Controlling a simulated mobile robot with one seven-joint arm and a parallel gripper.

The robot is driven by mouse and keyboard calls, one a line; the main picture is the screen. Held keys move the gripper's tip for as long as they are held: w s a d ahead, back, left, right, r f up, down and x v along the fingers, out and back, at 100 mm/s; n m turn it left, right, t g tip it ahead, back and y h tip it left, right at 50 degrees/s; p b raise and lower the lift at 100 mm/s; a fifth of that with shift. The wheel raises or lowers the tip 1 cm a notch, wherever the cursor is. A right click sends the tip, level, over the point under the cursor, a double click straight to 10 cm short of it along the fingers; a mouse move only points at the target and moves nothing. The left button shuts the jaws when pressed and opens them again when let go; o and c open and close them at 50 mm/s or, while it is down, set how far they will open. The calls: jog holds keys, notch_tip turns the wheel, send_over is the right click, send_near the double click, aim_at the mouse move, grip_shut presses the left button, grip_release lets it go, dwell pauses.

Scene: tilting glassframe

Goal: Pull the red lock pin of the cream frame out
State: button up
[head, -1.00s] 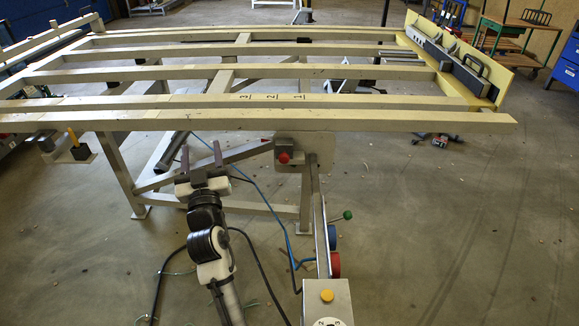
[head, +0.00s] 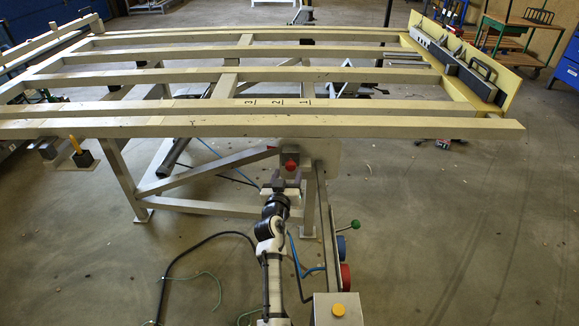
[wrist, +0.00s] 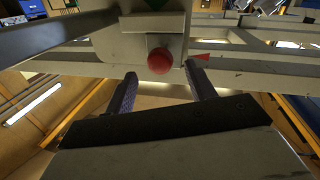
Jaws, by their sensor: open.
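The red lock pin (head: 291,166) shows as a round red knob on a small grey block under the front rail of the cream frame (head: 350,129). In the wrist view the red knob (wrist: 160,61) sticks out of the grey block, ahead of my gripper and roughly centred between its fingers. My gripper (wrist: 160,82) is open and empty, its two dark fingers spread apart. In the head view my gripper (head: 289,182) is just below and in front of the knob. I see no contact between the fingers and the knob.
A post with a green-knobbed lever (head: 354,226), a blue disc (head: 341,246) and a red disc (head: 345,275) stands right of my arm. A grey box with a yellow button (head: 338,310) is nearer. Diagonal braces (head: 205,170) run under the frame. Cables lie on the floor.

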aim_at(289, 169)
jog(key=shift+w+d, duration=0.2)
jog(key=shift+w, duration=0.75)
jog(key=shift+w+d, duration=0.15)
jog(key=shift+w, duration=0.8)
grip_shut()
jog(key=shift+s, duration=1.4)
jog(key=shift+f, duration=0.15)
